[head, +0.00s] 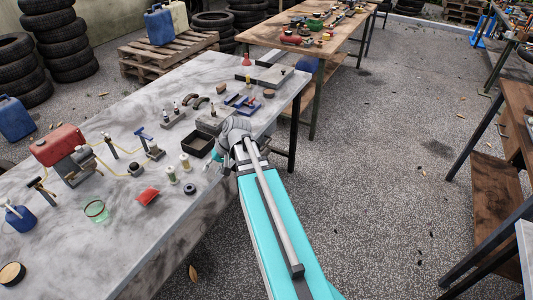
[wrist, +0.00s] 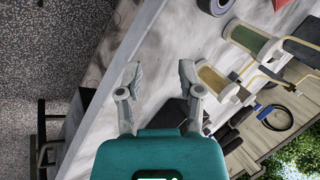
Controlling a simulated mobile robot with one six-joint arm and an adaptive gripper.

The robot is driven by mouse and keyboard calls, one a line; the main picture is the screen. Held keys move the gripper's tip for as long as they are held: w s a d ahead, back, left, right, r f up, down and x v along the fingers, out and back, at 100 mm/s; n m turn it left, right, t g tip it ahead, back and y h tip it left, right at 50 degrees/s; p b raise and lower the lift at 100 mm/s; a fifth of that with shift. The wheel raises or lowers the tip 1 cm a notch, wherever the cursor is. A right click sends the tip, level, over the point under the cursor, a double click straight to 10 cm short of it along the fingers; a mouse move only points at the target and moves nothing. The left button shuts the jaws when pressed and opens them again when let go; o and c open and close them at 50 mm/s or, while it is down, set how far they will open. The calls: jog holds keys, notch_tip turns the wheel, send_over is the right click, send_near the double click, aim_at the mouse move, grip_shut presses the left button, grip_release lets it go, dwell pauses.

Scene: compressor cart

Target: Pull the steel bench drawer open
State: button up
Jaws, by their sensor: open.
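The steel bench (head: 75,262) runs diagonally across the left of the head view, with a grey worn top. No drawer front or handle is clearly visible in the head view, where the bench's near side is mostly hidden by its top and my arm. My gripper (head: 210,163) is at the bench's near edge, beside a black tray (head: 198,145). In the wrist view my gripper (wrist: 158,72) has its two fingers apart with nothing between them, over the bench top (wrist: 150,55). A dark boxy shape (wrist: 80,118) shows at the bench's side there; I cannot tell whether it is the drawer.
A red tank (head: 58,145), small tools and containers crowd the bench top. A wooden table (head: 345,45) stands beyond its far end. A brown shelf unit (head: 497,185) stands at the right. The speckled floor (head: 390,180) between is clear apart from small litter.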

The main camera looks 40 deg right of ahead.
jog(key=d+f+m+t+b, duration=0.1)
jog(key=d+b, duration=0.1)
jog(key=d, duration=0.1)
jog(key=w+d+f+t+y+b, duration=0.1)
jog(key=d+f+b, duration=0.1)
jog(key=d, duration=0.1)
jog(key=w+d+f+m+t+b, duration=0.1)
jog(key=d+b, duration=0.1)
jog(key=d, duration=0.2)
jog(key=shift+f+m, duration=0.25)
jog(key=shift+m, duration=0.05)
jog(key=m+t+b, duration=0.6)
jog(key=t+b, duration=0.2)
jog(key=b, duration=0.6)
send_near(267, 144)
jog(key=s, duration=0.3)
jog(key=shift+s+d+r+h, duration=0.1)
jog(key=shift+d+r+h, duration=0.2)
jog(key=shift+d, duration=0.15)
jog(key=shift+f, duration=0.1)
jog(key=b+x, duration=0.3)
jog(key=x, duration=1.1)
jog(key=shift+r, duration=0.2)
